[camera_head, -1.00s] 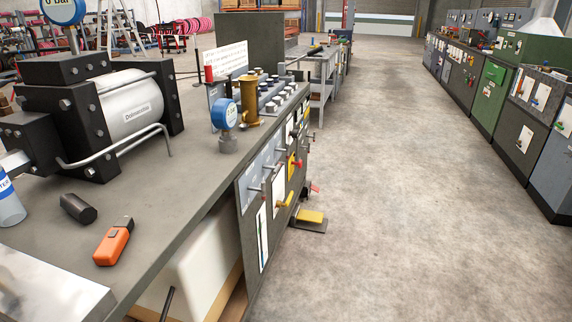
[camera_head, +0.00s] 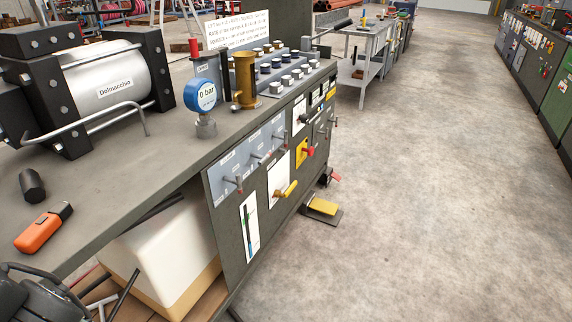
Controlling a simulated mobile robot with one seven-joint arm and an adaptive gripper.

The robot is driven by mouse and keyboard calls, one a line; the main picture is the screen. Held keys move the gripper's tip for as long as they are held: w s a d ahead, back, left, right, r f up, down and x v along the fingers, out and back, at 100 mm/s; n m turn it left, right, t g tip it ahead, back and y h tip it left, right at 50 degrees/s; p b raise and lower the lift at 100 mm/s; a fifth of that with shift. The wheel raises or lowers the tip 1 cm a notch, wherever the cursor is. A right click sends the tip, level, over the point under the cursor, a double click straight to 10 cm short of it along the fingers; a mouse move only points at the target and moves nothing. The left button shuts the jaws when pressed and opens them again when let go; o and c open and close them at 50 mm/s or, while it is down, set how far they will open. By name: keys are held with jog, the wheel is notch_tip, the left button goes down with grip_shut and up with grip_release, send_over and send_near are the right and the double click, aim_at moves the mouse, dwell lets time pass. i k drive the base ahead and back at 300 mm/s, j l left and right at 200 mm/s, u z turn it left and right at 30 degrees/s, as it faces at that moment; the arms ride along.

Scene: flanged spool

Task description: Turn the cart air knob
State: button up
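The front panel (camera_head: 232,240) of the workbench carries several controls. Three small metal lever knobs stand on a pale grey strip: a near one (camera_head: 233,183), a middle one (camera_head: 257,158) and a far one (camera_head: 279,137). A yellow handle (camera_head: 286,190) sits on a white plate, and a red knob (camera_head: 308,151) on a yellow plate. The labels are too small to tell which is the cart air knob. My gripper (camera_head: 70,290) is partly in view at the lower left, apart from the panel; its fingertips are not clear.
On the bench top (camera_head: 110,185) are an orange device (camera_head: 43,228), a black cylinder (camera_head: 31,185), a blue gauge (camera_head: 201,95) reading 0 bar and a large metal cylinder (camera_head: 105,78). A yellow foot pedal (camera_head: 323,205) is on the floor. The aisle (camera_head: 420,190) is clear.

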aim_at(305, 118)
jog(key=i+l, duration=0.1)
jog(key=l, duration=0.35)
jog(key=i+l, duration=0.6)
jog(key=i+l+z, duration=0.15)
jog(key=i+l, duration=0.95)
jog(key=i, duration=0.25)
jog(key=l+z, duration=0.05)
